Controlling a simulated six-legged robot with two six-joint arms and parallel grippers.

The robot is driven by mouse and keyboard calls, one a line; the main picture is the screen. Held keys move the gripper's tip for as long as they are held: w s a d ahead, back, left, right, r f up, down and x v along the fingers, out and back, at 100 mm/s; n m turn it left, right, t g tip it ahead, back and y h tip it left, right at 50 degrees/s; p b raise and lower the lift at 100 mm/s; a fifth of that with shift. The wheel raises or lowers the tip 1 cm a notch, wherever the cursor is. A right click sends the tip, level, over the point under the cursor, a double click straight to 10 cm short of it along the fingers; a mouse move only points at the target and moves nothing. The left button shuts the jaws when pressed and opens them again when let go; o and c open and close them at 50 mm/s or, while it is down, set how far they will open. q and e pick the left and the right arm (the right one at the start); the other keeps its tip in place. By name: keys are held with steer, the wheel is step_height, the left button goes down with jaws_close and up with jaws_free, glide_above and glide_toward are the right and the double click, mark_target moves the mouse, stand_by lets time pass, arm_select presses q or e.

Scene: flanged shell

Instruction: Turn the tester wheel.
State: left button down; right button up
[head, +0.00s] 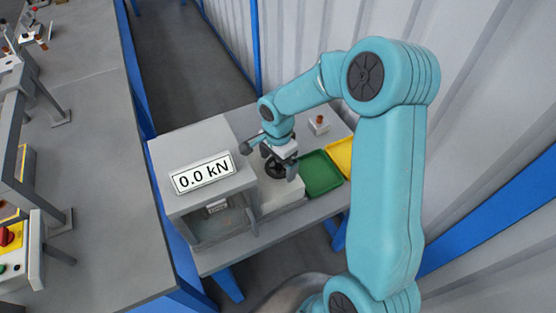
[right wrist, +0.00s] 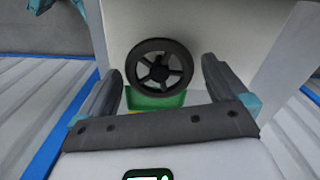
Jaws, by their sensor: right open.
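The tester (head: 190,151) is a grey box on a bench, with a white sign reading 0.0 kN (head: 203,174). Its dark spoked wheel (head: 274,167) is on the side facing the trays, partly hidden by my right gripper (head: 279,169) in the head view. In the right wrist view the whole wheel (right wrist: 159,66) faces the camera, between and beyond the fingertips. My right gripper (right wrist: 162,85) is open, one finger on each side of the wheel in the picture. I see no clear contact with the rim. My left gripper is not in view.
A green tray (head: 320,174) and a yellow tray (head: 341,157) lie on the bench right of the wheel. A small block with an orange-brown top (head: 319,123) stands behind them. A grey table (head: 85,150) is on the left, and a corrugated wall (head: 490,110) is on the right.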

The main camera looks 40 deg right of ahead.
steer(key=shift+s+a+r, duration=0.1)
steer(key=shift+s+r, duration=0.05)
steer(key=shift+s, duration=0.05)
steer(key=shift+w, duration=0.15)
steer(key=c, duration=0.9)
steer(key=shift+n, duration=0.3)
